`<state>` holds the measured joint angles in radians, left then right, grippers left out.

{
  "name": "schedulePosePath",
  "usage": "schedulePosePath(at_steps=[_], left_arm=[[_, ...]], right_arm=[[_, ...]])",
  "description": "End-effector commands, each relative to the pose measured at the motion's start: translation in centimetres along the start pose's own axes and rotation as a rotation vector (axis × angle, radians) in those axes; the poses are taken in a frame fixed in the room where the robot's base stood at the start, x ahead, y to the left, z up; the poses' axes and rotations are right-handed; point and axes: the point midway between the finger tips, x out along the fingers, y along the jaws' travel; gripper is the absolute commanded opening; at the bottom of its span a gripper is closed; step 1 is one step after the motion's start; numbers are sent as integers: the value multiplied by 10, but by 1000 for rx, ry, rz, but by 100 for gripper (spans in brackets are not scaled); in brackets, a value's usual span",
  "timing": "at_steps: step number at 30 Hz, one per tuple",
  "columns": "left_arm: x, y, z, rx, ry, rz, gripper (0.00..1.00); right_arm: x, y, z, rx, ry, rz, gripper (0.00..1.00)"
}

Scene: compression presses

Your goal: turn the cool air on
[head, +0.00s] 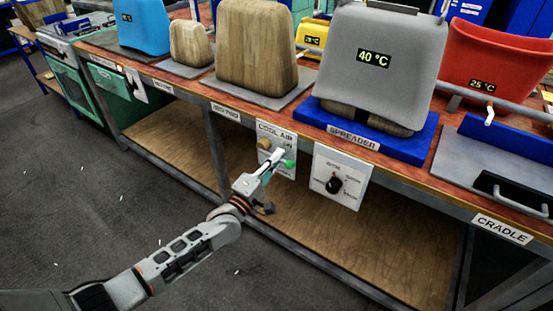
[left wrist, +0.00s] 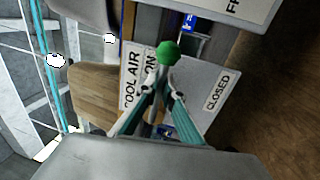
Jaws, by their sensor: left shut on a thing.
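The white cool air panel (head: 262,131) hangs on the front edge of the bench, labelled "COOL AIR" and "ON". A lever with a green ball knob (head: 290,163) stands out from it. In the left wrist view the panel (left wrist: 190,98) also carries a "CLOSED" label, and the green knob (left wrist: 167,53) is close to the "ON" label. My left gripper (head: 275,163) is at the lever. In the wrist view its teal fingers (left wrist: 160,84) are shut on the lever just below the knob. The fingers hide part of the lever. My right gripper is not in view.
A white dial panel (head: 348,168) with a black knob hangs right beside the cool air panel. Above stand the grey spreader press (head: 390,45), wooden forms (head: 255,45) and a red press (head: 490,60). The floor (head: 100,195) at left is free.

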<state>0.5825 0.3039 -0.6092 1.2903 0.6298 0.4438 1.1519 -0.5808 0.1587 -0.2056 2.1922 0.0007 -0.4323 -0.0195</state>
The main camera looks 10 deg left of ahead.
Motion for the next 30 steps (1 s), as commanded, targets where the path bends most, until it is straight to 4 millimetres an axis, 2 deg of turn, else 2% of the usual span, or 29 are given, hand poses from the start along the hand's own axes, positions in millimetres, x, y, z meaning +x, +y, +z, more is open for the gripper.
schedulePosePath(at_steps=[10,12,13,24,26,30], left_arm=[[0,1,2,-9,-1,2,0],[0,1,2,-9,-1,3,22],[0,1,2,-8,0,3,24],[-2,0,0,-5,1,1,24],[-7,0,0,-5,1,1,24],[-29,-1,0,-7,1,-1,24]], right_arm=[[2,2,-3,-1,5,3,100],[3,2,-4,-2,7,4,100],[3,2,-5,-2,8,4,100],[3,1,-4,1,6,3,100],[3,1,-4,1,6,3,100],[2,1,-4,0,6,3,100]])
